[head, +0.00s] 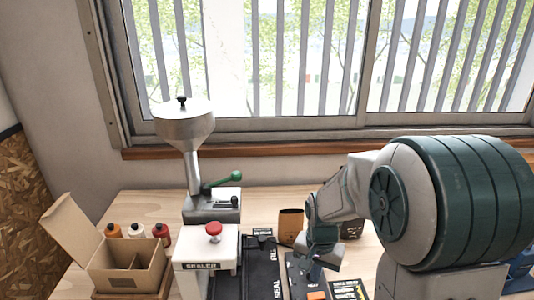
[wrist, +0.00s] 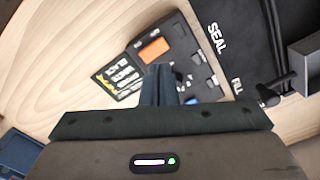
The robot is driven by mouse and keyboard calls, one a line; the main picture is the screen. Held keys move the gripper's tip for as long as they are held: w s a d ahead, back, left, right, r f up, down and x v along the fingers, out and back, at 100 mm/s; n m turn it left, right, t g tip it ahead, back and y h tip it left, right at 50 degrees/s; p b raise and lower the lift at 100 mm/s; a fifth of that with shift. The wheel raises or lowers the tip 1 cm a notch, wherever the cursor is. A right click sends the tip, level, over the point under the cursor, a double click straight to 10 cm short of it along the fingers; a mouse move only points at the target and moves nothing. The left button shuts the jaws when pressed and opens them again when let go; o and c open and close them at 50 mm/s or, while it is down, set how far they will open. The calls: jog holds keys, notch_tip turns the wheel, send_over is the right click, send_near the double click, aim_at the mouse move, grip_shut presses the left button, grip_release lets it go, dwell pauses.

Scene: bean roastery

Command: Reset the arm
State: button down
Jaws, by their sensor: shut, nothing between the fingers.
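My arm fills the right side of the head view and reaches over the wooden table (head: 140,203). My gripper (wrist: 160,85) is shut and empty in the wrist view, its dark fingers together. In the head view my gripper (head: 316,268) is low over the same tray, partly hidden by my own wrist. I cannot tell the exact height of the fingertips above the tray.
A sealer (head: 204,264) with a red knob, a hopper machine (head: 184,128) with a green lever and an open cardboard box (head: 128,279) stand to the left. A black mat (head: 262,270) lies beside the tray. A brown cup (head: 290,226) stands behind. A window closes the back.

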jog(key=s+r+n+t, duration=0.3)
jog(key=s+r+n, duration=0.2)
jog(key=s+r, duration=0.7)
jog(key=shift+s+n, duration=0.4)
jog(key=shift+s, duration=0.7)
jog(key=shift+r, duration=0.1)
jog(key=shift+a, duration=0.15)
